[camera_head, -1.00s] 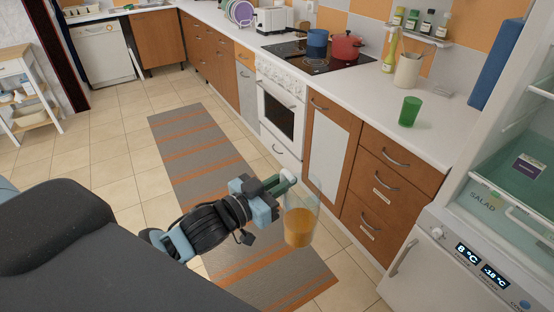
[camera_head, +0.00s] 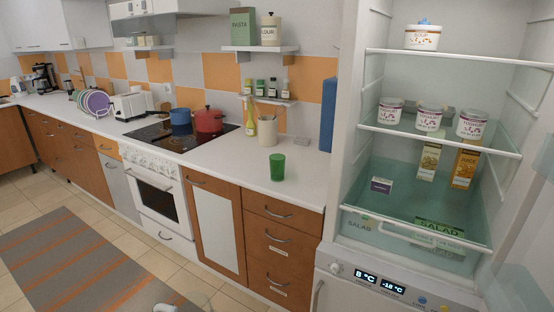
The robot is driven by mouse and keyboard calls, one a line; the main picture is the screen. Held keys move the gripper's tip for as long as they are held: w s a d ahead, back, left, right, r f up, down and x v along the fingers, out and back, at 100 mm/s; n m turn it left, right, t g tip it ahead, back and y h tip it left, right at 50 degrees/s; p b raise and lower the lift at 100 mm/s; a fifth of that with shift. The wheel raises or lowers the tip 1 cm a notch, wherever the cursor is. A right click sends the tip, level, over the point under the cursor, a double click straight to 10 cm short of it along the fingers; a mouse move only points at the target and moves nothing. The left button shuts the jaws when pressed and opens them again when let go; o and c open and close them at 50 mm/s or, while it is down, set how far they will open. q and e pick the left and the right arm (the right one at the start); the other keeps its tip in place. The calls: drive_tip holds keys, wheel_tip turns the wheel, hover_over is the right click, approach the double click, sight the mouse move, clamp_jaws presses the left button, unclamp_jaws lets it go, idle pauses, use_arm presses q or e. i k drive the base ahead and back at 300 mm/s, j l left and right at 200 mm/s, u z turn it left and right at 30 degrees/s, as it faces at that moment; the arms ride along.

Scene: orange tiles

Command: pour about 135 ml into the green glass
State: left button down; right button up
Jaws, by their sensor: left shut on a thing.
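The green glass (camera_head: 277,168) stands upright on the white worktop, near its front edge and left of the fridge. It looks empty, but I cannot see its bottom inside. My left gripper (camera_head: 166,307) shows only as a small pale tip at the bottom edge. It is shut on a clear jug (camera_head: 196,299), whose faint rim shows beside the tip, low in front of the cupboards and well away from the glass. The rest of the jug and its orange liquid are out of frame now. My right gripper is not in view.
A cream utensil pot (camera_head: 268,132) and a yellow-green bottle (camera_head: 251,118) stand behind the glass. A red pot (camera_head: 209,121) and blue pot (camera_head: 180,117) sit on the hob. The fridge (camera_head: 343,180) stands open at the right. Worktop around the glass is clear.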

sight(277, 168)
drive_tip(key=i+j+z, duration=0.55)
drive_tip(key=j, duration=0.25)
drive_tip(key=i+j+z, duration=0.2)
drive_tip(key=j, duration=0.15)
drive_tip(key=i+j+z, duration=0.2)
drive_tip(key=j, duration=0.15)
drive_tip(key=j+z, duration=0.2)
drive_tip(key=j, duration=0.15)
